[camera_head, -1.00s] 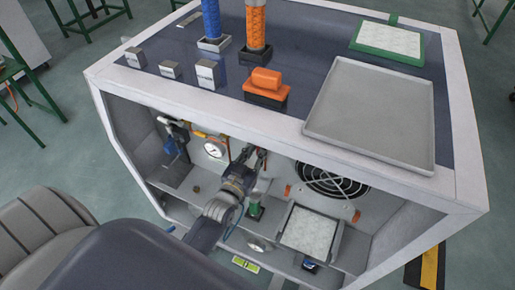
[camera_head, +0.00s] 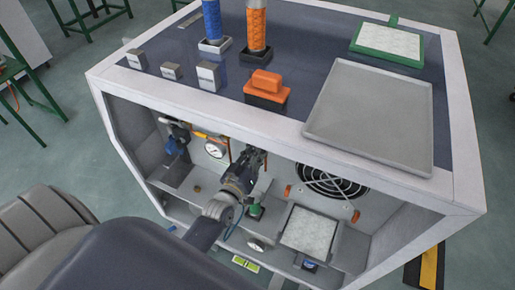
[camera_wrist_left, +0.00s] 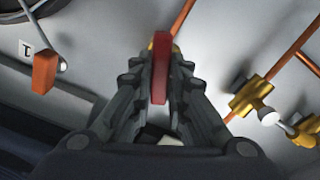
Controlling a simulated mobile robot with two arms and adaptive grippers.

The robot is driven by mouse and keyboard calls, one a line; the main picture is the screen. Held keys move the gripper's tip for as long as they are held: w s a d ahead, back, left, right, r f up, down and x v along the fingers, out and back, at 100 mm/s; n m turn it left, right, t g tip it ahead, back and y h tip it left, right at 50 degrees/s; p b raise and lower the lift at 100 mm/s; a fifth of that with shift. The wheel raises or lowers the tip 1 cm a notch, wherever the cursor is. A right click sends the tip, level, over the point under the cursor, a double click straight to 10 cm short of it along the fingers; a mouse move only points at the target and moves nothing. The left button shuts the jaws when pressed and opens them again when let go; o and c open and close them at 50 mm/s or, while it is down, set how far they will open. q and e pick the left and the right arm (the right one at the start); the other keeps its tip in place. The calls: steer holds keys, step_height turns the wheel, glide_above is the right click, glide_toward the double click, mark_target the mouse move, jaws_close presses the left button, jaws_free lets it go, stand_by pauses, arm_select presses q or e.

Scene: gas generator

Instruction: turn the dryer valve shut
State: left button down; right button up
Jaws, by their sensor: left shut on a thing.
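A red valve handle (camera_wrist_left: 160,72) stands upright in the middle of the left wrist view, with a bit of brass behind its top. My left gripper (camera_wrist_left: 161,85) is shut on this handle, one finger on each side. In the head view my left gripper (camera_head: 253,155) reaches into the open front of the generator cabinet (camera_head: 132,95), near the back wall. The handle is hidden there by the gripper. My right gripper is not in view.
In the left wrist view, an orange-red handle (camera_wrist_left: 45,72) is at left and a brass fitting (camera_wrist_left: 252,96) at right, near copper pipes. In the head view, a gauge (camera_head: 216,148), a fan grille (camera_head: 330,180) and a white panel (camera_head: 309,230) surround the arm inside the cabinet.

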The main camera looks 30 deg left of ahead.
arm_select(q)
steer(key=n, duration=0.4)
steer(key=n+b, duration=0.1)
steer(key=n, duration=0.3)
steer(key=n+b, duration=0.1)
steer(key=n, duration=0.4)
steer(key=shift+a+f, duration=0.25)
steer(key=shift+f, duration=0.15)
stand_by(0.3)
steer(key=c, duration=1.6)
jaws_free()
steer(key=shift+o, duration=0.2)
steer(key=s, duration=1.2)
steer(key=shift+d, duration=0.35)
